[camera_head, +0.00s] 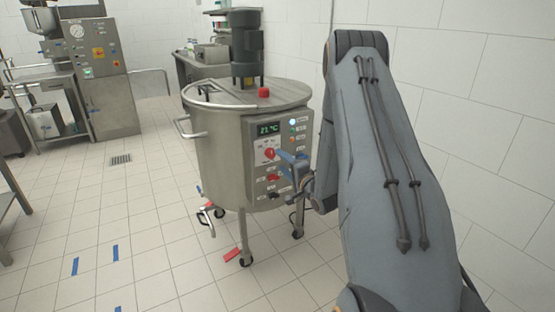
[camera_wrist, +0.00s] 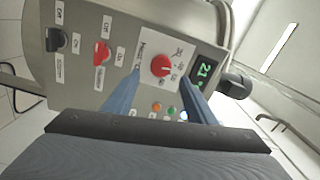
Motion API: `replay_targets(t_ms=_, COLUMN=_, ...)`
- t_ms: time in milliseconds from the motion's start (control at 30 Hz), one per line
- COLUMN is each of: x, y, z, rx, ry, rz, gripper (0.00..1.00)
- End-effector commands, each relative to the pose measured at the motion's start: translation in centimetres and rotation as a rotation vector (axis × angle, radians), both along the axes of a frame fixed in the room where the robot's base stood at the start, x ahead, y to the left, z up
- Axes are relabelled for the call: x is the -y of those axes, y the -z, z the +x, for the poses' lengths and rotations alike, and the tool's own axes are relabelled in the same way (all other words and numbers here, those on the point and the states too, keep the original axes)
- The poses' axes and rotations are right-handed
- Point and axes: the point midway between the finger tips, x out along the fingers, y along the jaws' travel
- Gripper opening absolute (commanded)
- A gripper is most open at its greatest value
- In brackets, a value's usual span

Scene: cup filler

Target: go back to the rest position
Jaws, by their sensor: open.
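My gripper (camera_head: 278,166) is in front of the control panel (camera_head: 270,186) of a steel vat (camera_head: 215,150). In the wrist view my gripper (camera_wrist: 163,74) has its two blue fingers apart, with nothing held. A red round knob (camera_wrist: 162,66) on a white dial plate shows between and beyond the fingertips. I cannot tell the exact gap between fingertips and panel. The panel also has a red switch (camera_wrist: 101,53), a black switch (camera_wrist: 58,40) and a green display (camera_wrist: 205,71). My arm fills the right of the head view.
A white tiled wall (camera_head: 490,100) stands close on the right. The vat rests on legs with casters (camera_head: 246,261). A steel machine (camera_head: 100,80) and a table stand at the back left. The tiled floor (camera_head: 150,210) at left is mostly clear, with blue tape marks.

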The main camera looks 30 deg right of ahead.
Motion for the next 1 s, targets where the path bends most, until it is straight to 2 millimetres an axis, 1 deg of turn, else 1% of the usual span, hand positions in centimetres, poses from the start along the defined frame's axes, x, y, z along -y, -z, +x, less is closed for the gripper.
replay_targets(t_ms=33, x=0.1, y=0.0, z=-0.6, rx=0.0, ry=0.002, rz=0.0, gripper=0.51)
replay_targets(t_ms=100, x=0.1, y=-0.1, z=-1.1, rx=0.0, ry=0.001, rz=0.0, gripper=0.51)
replay_targets(t_ms=200, x=0.1, y=-0.1, z=-1.5, rx=0.001, ry=0.0, rz=0.0, gripper=0.51)
replay_targets(t_ms=733, x=-0.1, y=-0.2, z=-1.5, rx=-0.007, ry=0.0, rz=-0.009, gripper=0.51)
replay_targets(t_ms=867, x=-1.2, y=-1.0, z=-1.0, rx=-0.081, ry=0.005, rz=-0.093, gripper=0.51)
replay_targets(t_ms=933, x=-2.3, y=-1.6, z=-0.9, rx=-0.162, ry=0.006, rz=-0.179, gripper=0.51)
replay_targets(t_ms=1000, x=-3.8, y=-2.3, z=-1.3, rx=-0.262, ry=0.0, rz=-0.284, gripper=0.51)
